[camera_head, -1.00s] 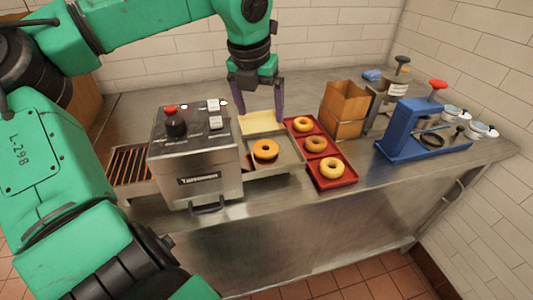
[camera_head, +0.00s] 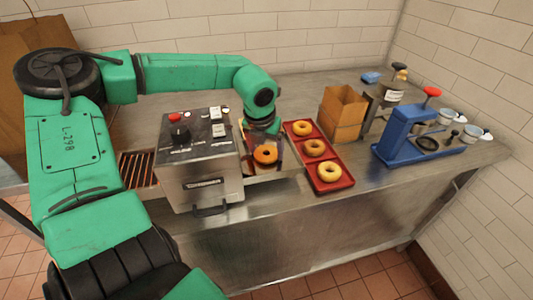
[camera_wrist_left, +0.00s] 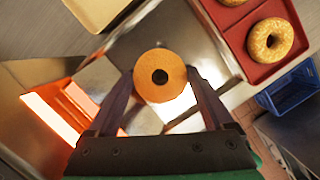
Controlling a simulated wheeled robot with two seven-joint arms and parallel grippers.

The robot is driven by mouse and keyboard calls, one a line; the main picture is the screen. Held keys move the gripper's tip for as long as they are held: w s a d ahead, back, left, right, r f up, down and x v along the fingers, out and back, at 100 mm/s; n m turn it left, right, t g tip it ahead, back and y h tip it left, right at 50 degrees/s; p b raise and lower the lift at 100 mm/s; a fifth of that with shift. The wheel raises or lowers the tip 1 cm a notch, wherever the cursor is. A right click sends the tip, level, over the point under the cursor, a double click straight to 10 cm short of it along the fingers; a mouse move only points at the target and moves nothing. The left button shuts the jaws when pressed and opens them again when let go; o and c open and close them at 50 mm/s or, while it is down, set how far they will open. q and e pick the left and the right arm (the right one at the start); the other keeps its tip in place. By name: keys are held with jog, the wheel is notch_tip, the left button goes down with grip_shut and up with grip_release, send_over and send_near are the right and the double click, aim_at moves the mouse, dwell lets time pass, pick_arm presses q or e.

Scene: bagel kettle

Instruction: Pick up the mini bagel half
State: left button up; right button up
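The mini bagel half (camera_head: 265,155) is a toasted orange ring lying in the metal tray at the toaster's right side. In the left wrist view the bagel half (camera_wrist_left: 145,88) sits between my two dark fingers, its centre hole facing the camera. My left gripper (camera_wrist_left: 161,72) is open, pointing down, with one finger close beside each side of the bagel half. I cannot tell whether the fingers touch it. In the head view the wrist partly covers the tray. My right gripper is not in view.
The toaster (camera_head: 200,165) stands directly left of the tray. A red tray (camera_head: 303,147) with three whole bagels lies to the right. Behind it stands a brown paper bag (camera_head: 342,113), with a blue press (camera_head: 408,135) further right. A pale square board (camera_wrist_left: 97,10) shows beside the tray.

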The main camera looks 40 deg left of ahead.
pick_arm(q)
jog(key=shift+c, duration=0.8)
jog(key=shift+w+r, duration=0.1)
jog(key=shift+r, duration=0.45)
notch_tip(320, 180, up, 19)
jog(key=b, duration=0.1)
jog(key=shift+b, duration=0.35)
jog(key=shift+a, duration=0.1)
